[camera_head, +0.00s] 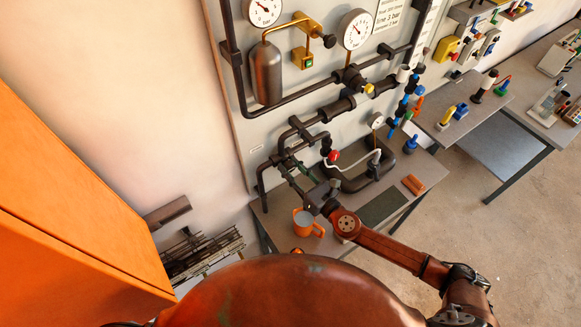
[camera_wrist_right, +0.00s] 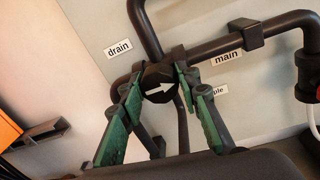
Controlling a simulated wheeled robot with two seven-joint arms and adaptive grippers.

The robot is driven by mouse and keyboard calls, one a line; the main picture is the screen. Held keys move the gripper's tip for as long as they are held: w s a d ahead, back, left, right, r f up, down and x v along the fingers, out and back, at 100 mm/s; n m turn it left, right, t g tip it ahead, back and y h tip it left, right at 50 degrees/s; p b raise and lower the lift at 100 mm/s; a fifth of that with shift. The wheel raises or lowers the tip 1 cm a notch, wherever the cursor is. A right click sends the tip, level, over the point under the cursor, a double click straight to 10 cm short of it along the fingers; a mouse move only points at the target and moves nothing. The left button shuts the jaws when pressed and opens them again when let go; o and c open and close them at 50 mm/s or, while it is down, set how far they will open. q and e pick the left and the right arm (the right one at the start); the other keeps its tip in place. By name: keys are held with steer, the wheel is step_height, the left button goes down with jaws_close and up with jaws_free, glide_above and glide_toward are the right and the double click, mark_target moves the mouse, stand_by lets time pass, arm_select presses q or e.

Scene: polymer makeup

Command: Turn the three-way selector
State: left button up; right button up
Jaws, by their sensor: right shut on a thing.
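The three-way selector (camera_wrist_right: 158,86) is a dark round knob with a white arrow, set on dark pipes in the right wrist view. Its arrow points right and slightly up in that view. The "drain" label (camera_wrist_right: 118,48) is left of it, the "main" label (camera_wrist_right: 227,57) right; a third label (camera_wrist_right: 219,90), partly hidden, shows only "ple". My right gripper (camera_wrist_right: 156,88) has its green fingers on both sides of the knob, shut on it. In the head view, my right gripper (camera_head: 289,163) reaches the pipes on the panel; the knob is hard to make out there. My left gripper is out of view.
An orange mug (camera_head: 305,224) stands on the bench (camera_head: 432,172) below the pipes. A red valve (camera_head: 333,156) with a white hose is right of my right gripper. Gauges (camera_head: 357,30) and a grey tank (camera_head: 266,73) are above. An orange cabinet (camera_head: 60,200) is at left.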

steer(key=c, duration=0.4)
steer(key=shift+c, duration=0.2)
steer(key=shift+f+m+b, duration=0.15)
steer(key=shift+m+b, duration=0.5)
steer(key=shift+m, duration=0.25)
steer(key=m+b, duration=0.1)
steer(key=m, duration=0.1)
steer(key=shift+m, duration=0.3)
steer(key=m+b, duration=0.1)
steer(key=m, duration=0.1)
steer(key=shift+m+t, duration=0.3)
steer(key=shift+m, duration=1.6)
